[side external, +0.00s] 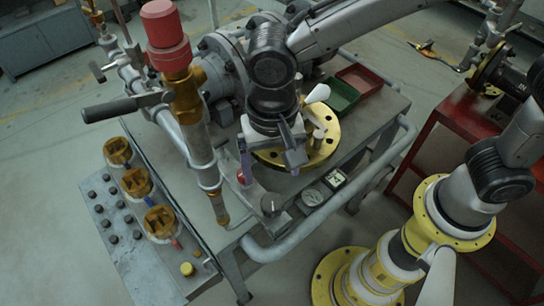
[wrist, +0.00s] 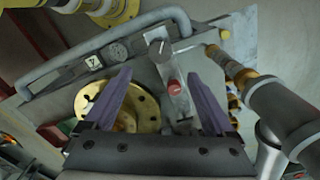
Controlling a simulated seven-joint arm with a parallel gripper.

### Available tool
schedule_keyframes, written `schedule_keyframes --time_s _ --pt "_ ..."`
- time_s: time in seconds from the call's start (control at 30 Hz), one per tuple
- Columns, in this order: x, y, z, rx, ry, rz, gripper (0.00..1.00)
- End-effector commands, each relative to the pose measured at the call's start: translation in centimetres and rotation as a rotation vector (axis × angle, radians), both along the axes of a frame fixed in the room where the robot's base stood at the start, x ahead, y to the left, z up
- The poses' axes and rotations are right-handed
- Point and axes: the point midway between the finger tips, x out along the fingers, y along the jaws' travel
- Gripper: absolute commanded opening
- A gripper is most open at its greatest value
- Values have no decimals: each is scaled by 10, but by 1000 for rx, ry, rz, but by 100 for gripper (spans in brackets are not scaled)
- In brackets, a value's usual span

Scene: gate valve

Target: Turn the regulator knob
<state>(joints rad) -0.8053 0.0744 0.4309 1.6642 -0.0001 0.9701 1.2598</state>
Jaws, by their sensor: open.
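The regulator knob, a small round grey knob (side external: 271,203), stands on a grey block at the table's front edge. In the wrist view the knob (wrist: 157,46) is beyond my fingertips, with a pale mark on its top. My gripper (side external: 270,172) points down above the table, behind the knob in the side view. In the wrist view its two purple fingers (wrist: 156,74) are spread apart with nothing held. A red button (wrist: 174,88) on the same grey bar shows between the fingers; the side view shows the button (side external: 240,178) beside a finger. The knob is apart from both fingers.
Two gauges (side external: 312,197) sit right of the knob. A yellow flange (side external: 325,135) lies close behind my gripper. A brass-and-grey pipe with a red cap (side external: 165,35) rises at left. A grey rail (side external: 300,238) runs along the table edge. Green (side external: 340,96) and red trays sit behind.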

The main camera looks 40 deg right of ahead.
Motion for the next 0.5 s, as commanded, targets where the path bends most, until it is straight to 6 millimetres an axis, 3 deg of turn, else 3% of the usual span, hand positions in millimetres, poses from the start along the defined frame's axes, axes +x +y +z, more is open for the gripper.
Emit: schedule_keyframes --time_s 0.2,0.5 --pt "0 0 20 0 0 0 89" --pt "0 0 23 -1 0 0 89"
